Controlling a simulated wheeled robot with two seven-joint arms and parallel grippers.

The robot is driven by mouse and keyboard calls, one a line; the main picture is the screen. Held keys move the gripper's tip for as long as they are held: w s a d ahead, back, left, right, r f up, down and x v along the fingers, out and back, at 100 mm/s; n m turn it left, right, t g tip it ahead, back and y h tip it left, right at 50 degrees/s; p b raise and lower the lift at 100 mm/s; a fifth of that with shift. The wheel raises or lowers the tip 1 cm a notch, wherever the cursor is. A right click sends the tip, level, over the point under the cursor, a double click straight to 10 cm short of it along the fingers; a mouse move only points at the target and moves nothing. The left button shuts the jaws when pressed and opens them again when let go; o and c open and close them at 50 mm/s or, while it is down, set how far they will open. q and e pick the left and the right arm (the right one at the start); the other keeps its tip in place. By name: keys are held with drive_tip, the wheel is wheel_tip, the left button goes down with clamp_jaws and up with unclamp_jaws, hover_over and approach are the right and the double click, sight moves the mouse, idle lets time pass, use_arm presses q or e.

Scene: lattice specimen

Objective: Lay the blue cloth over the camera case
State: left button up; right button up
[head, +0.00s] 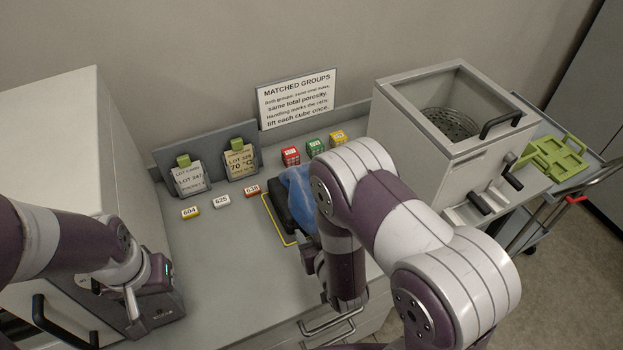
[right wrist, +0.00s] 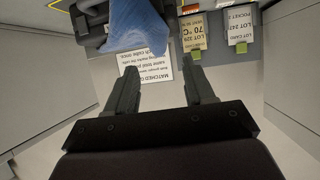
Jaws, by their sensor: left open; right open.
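The blue cloth (head: 296,192) lies bunched on the dark camera case (head: 280,214), leaving the case's left side bare in the head view. The right of both is hidden behind my right arm. In the right wrist view the cloth (right wrist: 136,28) hangs along one side of the case (right wrist: 88,22). My right gripper (right wrist: 162,84) is open, with nothing between its fingers; the cloth shows beyond them, apart as far as I can see. My left gripper (head: 150,288) is open at the counter's left front, well away from the cloth.
A yellow outline (head: 276,229) surrounds the case. Number tags, including 625 (head: 222,201), lie left of it. Red, green and yellow cubes (head: 291,156) stand behind, with lot cards (head: 241,162). A grey open-topped machine (head: 408,108) stands right. The counter's middle left is clear.

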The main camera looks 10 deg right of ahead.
sight(298, 199)
drive_tip(key=r+p, duration=0.1)
drive_tip(key=s+r, duration=0.1)
drive_tip(key=r, duration=0.1)
drive_tip(key=s+r+p, duration=0.1)
drive_tip(key=shift+a+r+p, duration=0.25)
drive_tip(key=shift+r+p, duration=0.05)
drive_tip(key=shift+r, duration=0.1)
drive_tip(key=shift+f, duration=0.1)
drive_tip(key=c, duration=0.4)
drive_tip(key=shift+w, duration=0.35)
drive_tip(key=c, duration=0.5)
drive_tip(key=w, duration=0.6)
drive_tip(key=w+f, duration=0.1)
drive_tip(key=w, duration=0.5)
drive_tip(key=w+f, duration=0.1)
drive_tip(key=w, duration=0.4)
drive_tip(key=shift+w+d+f, duration=0.1)
drive_tip(key=shift+w+d, duration=0.3)
clamp_jaws()
drive_tip(key=shift+w+f, duration=0.3)
drive_tip(key=shift+f, duration=0.2)
drive_tip(key=shift+w+f, duration=0.3)
drive_tip(key=shift+f, duration=0.2)
use_arm(q)
wheel_tip(298, 199, up, 4)
drive_tip(key=shift+r, duration=0.1)
use_arm(e)
drive_tip(key=shift+f, duration=0.5)
